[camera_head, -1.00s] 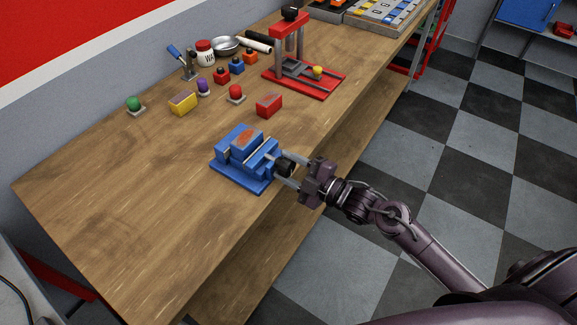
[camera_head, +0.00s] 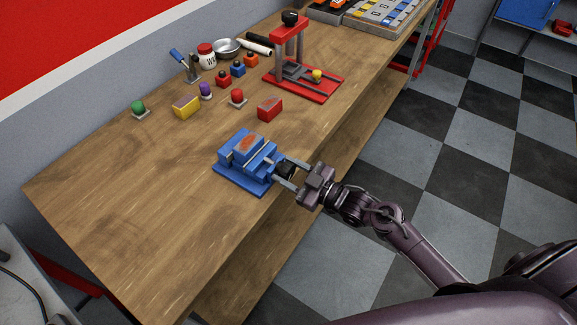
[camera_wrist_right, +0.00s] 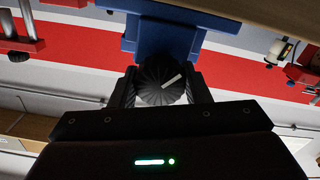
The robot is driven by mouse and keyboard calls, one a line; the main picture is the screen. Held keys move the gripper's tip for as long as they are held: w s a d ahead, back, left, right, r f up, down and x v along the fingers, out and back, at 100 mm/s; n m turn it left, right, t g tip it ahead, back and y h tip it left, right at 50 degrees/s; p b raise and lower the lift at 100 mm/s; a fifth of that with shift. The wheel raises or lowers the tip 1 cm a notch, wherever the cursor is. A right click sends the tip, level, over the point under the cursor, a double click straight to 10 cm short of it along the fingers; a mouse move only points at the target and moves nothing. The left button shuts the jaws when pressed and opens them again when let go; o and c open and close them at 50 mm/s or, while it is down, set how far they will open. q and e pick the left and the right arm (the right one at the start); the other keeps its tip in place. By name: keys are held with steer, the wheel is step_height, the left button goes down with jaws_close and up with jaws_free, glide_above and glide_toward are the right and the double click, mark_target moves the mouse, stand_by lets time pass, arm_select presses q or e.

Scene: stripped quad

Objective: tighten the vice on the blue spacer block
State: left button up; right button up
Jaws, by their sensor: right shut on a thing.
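A blue vice (camera_head: 240,179) stands near the front edge of the wooden workbench. The blue spacer block (camera_head: 240,153), with an orange-red mark on top, sits in the vice between its jaws. I cannot tell how tightly the jaws press it. The black vice knob (camera_head: 285,170) sticks out over the bench's front edge. My right gripper (camera_head: 288,175) is shut on this knob from the front. In the right wrist view the ribbed knob (camera_wrist_right: 161,82), with a white line on its face, sits between both fingers, below the blue vice body (camera_wrist_right: 163,38). My left gripper is not in view.
A red block (camera_head: 270,109) lies behind the vice. Red (camera_head: 237,97), green (camera_head: 139,107) and purple (camera_head: 205,90) buttons, a yellow block (camera_head: 186,107) and a red press (camera_head: 303,85) stand farther back. The bench's left front is clear.

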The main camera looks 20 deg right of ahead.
steer(key=m+p, duration=0.2)
steer(key=m, duration=0.2)
steer(key=shift+r+m, duration=0.1)
steer(key=shift+m, duration=0.2)
steer(key=m+p, duration=0.2)
steer(key=m, duration=0.2)
steer(key=shift+m, duration=0.4)
steer(key=o, duration=1)
steer(key=b+v, duration=0.1)
steer(key=v, duration=0.6)
steer(key=shift+s+d, duration=0.25)
steer(key=shift+s, duration=0.1)
